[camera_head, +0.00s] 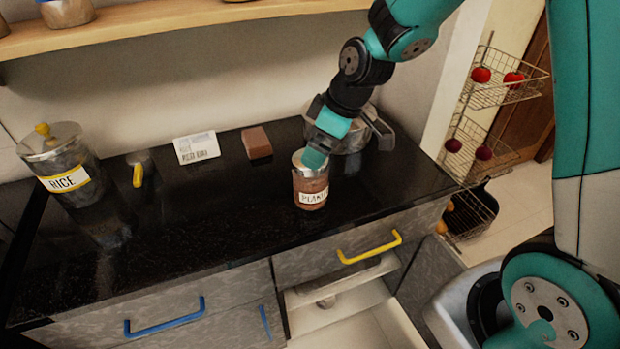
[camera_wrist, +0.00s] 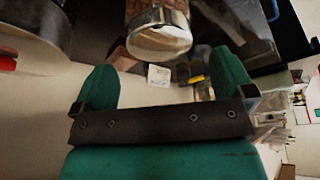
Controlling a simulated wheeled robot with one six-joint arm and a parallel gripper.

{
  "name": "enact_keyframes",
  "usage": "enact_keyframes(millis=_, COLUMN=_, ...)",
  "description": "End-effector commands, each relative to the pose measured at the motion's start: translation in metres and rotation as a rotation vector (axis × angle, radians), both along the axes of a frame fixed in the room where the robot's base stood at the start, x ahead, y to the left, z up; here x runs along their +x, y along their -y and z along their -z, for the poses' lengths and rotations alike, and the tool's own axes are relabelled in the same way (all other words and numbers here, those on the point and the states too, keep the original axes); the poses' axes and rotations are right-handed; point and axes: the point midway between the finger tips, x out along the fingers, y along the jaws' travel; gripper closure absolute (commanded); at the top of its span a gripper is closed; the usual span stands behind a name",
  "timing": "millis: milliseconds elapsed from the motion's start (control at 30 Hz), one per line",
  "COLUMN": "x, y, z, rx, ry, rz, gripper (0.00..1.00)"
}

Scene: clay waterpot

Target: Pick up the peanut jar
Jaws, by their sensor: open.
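The peanut jar (camera_head: 311,190) is a small clear jar with brown contents, a metal lid and a partly readable white label. It stands upright on the black counter (camera_head: 215,215). My gripper (camera_head: 315,156) is above it, with a green finger overlapping the lid in the head view. In the wrist view the jar (camera_wrist: 158,30) shows its shiny lid just beyond the fingertips, roughly between them. My gripper (camera_wrist: 163,78) is open there, with nothing between its fingers. Whether a finger touches the lid, I cannot tell.
A metal pot (camera_head: 378,125) stands close behind my gripper. A brown block (camera_head: 257,143), a white card (camera_head: 197,147), a yellow-handled item (camera_head: 138,170) and a rice jar (camera_head: 68,165) stand to the left. An open drawer (camera_head: 345,320) is below the counter. A shelf (camera_head: 150,25) hangs above.

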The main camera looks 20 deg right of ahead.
Motion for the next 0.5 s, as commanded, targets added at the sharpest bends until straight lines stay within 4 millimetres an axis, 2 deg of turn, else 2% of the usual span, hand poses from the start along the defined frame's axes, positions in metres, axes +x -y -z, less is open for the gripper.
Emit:
enact_keyframes(millis=100, x=0.004, y=-0.005, z=0.016, rx=-0.001, ry=-0.003, rz=-0.001, gripper=0.00)
enact_keyframes(millis=333, x=0.008, y=-0.010, z=0.031, rx=0.000, ry=-0.003, rz=-0.001, gripper=0.00)
enact_keyframes(millis=500, x=0.014, y=-0.017, z=0.055, rx=0.000, ry=-0.003, rz=-0.001, gripper=0.00)
